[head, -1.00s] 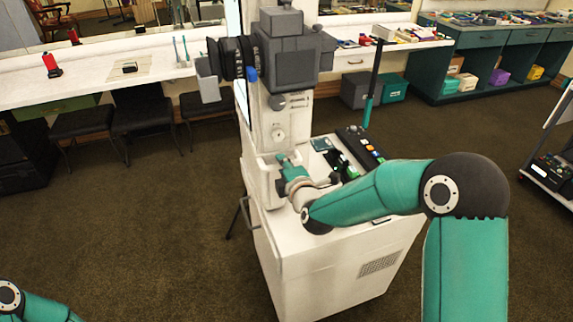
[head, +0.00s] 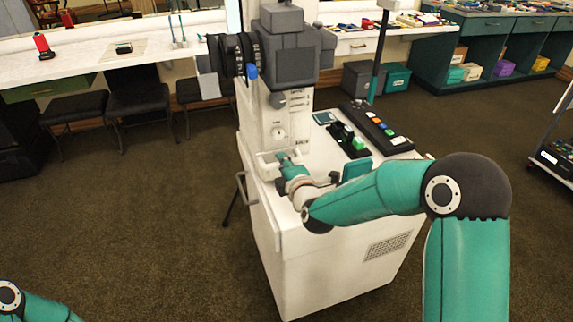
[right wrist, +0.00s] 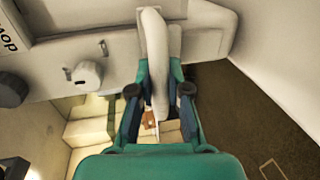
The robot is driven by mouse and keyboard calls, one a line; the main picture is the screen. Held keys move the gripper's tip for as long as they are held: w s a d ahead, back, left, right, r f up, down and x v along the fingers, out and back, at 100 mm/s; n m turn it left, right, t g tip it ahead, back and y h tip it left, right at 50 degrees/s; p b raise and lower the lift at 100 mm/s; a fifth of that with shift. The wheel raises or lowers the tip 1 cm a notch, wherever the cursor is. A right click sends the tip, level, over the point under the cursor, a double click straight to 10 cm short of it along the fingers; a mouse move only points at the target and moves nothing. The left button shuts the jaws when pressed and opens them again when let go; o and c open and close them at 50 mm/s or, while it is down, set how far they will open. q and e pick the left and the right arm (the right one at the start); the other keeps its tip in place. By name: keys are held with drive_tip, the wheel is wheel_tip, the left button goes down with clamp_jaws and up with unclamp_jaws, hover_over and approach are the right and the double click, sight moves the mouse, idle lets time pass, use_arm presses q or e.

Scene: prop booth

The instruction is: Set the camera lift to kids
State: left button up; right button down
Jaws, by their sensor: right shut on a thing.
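The camera lift (head: 266,118) is a white column carrying a boxy grey camera (head: 296,62) with a dark round lens at its left. Small labels run down the column's right side; they are too small to read surely, the lowest looking like "KIDS". My right gripper (head: 285,163) is at the low front of the column. In the right wrist view its fingers (right wrist: 158,100) are shut on a pale upright handle (right wrist: 153,45). A round knob (right wrist: 87,74) is beside it. I cannot tell which label the lift is level with. My left gripper is out of view.
The column stands at a white cabinet (head: 335,265) with a black button panel (head: 377,128) on top and a side rail at its left. A counter (head: 90,63) with stools and teal shelves (head: 480,50) line the back. Brown floor is open around the cabinet.

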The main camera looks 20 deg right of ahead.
drive_tip(key=shift+s+f, duration=0.15)
drive_tip(key=shift+f, duration=0.45)
drive_tip(key=c, duration=1.1)
unclamp_jaws()
drive_tip(key=shift+r, duration=0.15)
drive_tip(key=shift+r, duration=0.1)
drive_tip(key=s, duration=0.4)
drive_tip(key=s+r, duration=0.1)
drive_tip(key=s, duration=0.2)
drive_tip(key=s+r, duration=0.1)
drive_tip(key=s, duration=0.3)
drive_tip(key=shift+s+d+r, duration=0.15)
drive_tip(key=shift+s+d, duration=0.05)
drive_tip(key=shift+s, duration=0.1)
